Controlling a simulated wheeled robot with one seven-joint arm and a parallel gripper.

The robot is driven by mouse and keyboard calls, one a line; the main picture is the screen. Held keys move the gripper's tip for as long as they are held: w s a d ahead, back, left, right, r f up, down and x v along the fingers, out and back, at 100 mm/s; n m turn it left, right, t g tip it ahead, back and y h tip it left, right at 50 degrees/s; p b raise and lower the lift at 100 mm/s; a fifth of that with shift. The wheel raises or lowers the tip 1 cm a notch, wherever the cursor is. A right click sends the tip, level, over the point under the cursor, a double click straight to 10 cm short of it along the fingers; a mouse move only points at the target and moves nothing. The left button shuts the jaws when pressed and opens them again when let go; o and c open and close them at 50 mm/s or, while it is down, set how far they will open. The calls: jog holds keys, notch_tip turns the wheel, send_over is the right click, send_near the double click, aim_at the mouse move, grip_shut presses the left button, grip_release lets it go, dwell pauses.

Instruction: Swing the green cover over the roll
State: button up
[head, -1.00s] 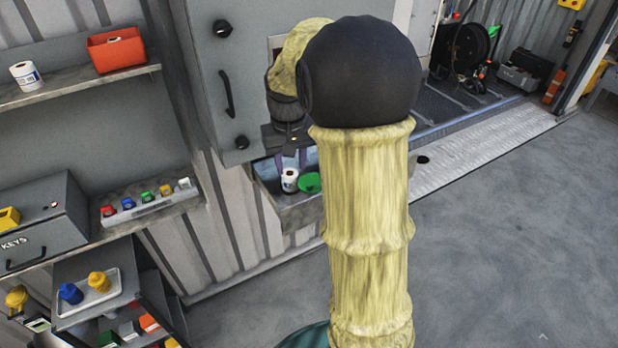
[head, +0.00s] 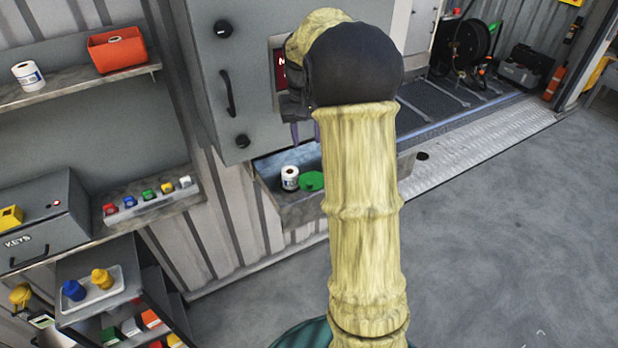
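The green cover (head: 312,180) is a round disc lying low in the grey tray (head: 305,212) under the cabinet. The white paper roll (head: 290,178) stands upright just left of it, and the cover is beside the roll, not over it. My gripper (head: 304,132) is above the tray, in front of the cabinet, apart from both roll and cover. Its purple fingers show only in part. My arm hides the rest of the gripper and the right part of the tray, so its opening is unclear.
The grey cabinet (head: 215,80) with black knobs and a handle stands just left of my gripper. A shelf at the left holds a red bin (head: 116,50) and another white roll (head: 28,76). The floor at the right (head: 500,240) is clear.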

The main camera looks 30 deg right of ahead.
aim_at(309, 183)
jog(key=f+p, duration=0.1)
jog(key=f, duration=0.4)
jog(key=f+p, duration=0.1)
jog(key=f, duration=0.4)
jog(key=f+p, duration=0.2)
jog(key=f, duration=0.3)
jog(key=shift+s+d+f, duration=0.1)
jog(key=shift+d, duration=0.2)
jog(key=shift+c, duration=0.5)
grip_shut()
